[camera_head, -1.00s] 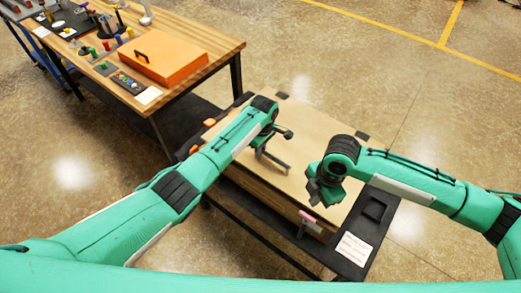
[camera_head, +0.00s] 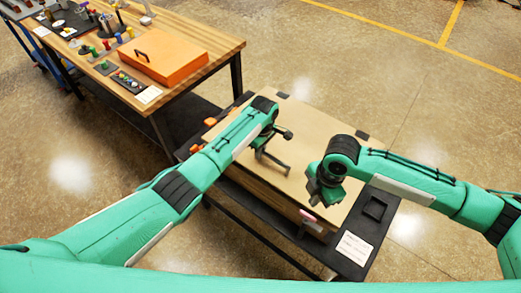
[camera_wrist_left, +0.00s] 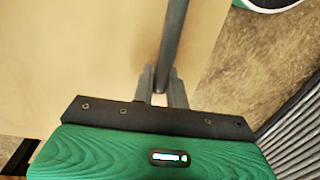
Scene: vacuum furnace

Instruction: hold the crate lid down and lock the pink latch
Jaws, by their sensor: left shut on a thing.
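The tan crate lid (camera_head: 305,130) lies flat on the wooden crate. My left gripper (camera_head: 262,152) is over the lid's left half, shut on a dark bar (camera_head: 275,161) that lies at the lid. In the left wrist view the bar (camera_wrist_left: 173,45) runs between my left fingertips (camera_wrist_left: 161,95). The pink latch (camera_head: 308,215) is on the crate's front side, near its right corner; whether it is locked cannot be told. My right gripper (camera_head: 322,196) points down close behind and above the latch, apart from it as far as I can see. Its fingers are too dark to read.
The crate stands on a black table (camera_head: 285,232) with a white label (camera_head: 354,248) and a black square frame (camera_head: 375,209). Orange parts (camera_head: 196,149) show along the crate's left side. A wooden bench (camera_head: 195,80) with an orange case (camera_head: 165,58) stands behind left.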

